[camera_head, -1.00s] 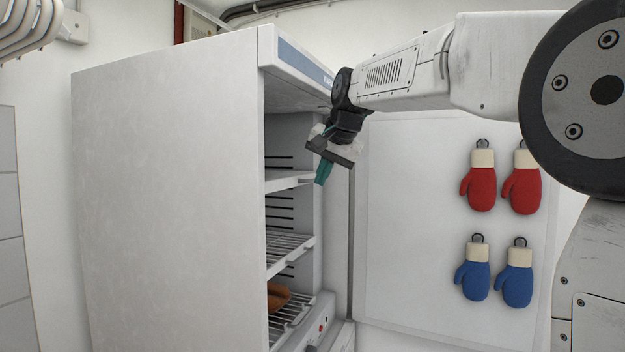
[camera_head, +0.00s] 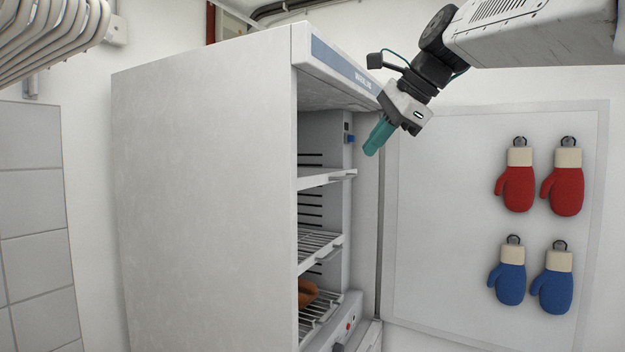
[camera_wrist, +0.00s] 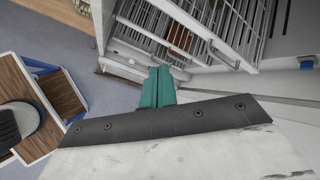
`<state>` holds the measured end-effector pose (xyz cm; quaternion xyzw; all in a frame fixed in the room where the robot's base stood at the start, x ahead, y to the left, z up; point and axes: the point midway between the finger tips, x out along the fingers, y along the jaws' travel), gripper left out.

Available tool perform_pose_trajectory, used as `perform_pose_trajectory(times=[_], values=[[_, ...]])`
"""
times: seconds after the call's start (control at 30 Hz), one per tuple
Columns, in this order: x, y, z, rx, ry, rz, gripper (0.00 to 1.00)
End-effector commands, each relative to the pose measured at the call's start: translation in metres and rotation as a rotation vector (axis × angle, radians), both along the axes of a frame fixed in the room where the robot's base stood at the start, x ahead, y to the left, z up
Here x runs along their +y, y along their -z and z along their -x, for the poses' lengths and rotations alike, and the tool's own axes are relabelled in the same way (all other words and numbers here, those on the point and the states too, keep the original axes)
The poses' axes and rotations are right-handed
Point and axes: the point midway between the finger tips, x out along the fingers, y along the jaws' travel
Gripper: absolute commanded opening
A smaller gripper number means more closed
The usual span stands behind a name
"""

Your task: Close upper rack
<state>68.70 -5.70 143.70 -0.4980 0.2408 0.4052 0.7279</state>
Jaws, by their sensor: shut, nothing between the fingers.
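The upper rack (camera_head: 327,179) is a pale shelf with a white front bar, inside the open white cabinet in the head view. Its front bar spans the opening; I cannot tell exactly how far it stands out. My gripper (camera_head: 374,140) has teal fingers pressed together with nothing between them. In the head view it is above and to the right of the upper rack, in front of the opening's right side, apart from the rack. In the wrist view the teal fingers (camera_wrist: 158,86) point toward wire racks (camera_wrist: 228,30); I cannot tell which rack is which there.
A lower wire rack (camera_head: 320,250) and a brown item (camera_head: 307,293) are inside the cabinet (camera_head: 205,190). The open door (camera_head: 440,240) on the right carries red mitts (camera_head: 516,188) and blue mitts (camera_head: 511,284). A wooden-topped unit (camera_wrist: 20,85) stands on grey floor.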

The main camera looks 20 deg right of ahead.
Motion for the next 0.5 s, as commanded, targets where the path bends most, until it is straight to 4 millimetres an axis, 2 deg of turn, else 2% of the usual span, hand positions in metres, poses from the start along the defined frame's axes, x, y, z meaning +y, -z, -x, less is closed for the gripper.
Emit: perform_pose_trajectory(times=[0.1,0.2,0.33,0.5], values=[[0.015,0.003,0.011,0.136,0.193,-0.252,0.0],[0.025,0.005,0.015,0.242,0.318,-0.405,0.0],[0.029,0.005,0.017,0.324,0.422,-0.507,0.0],[0.033,0.01,0.014,0.353,0.464,-0.536,0.0]])
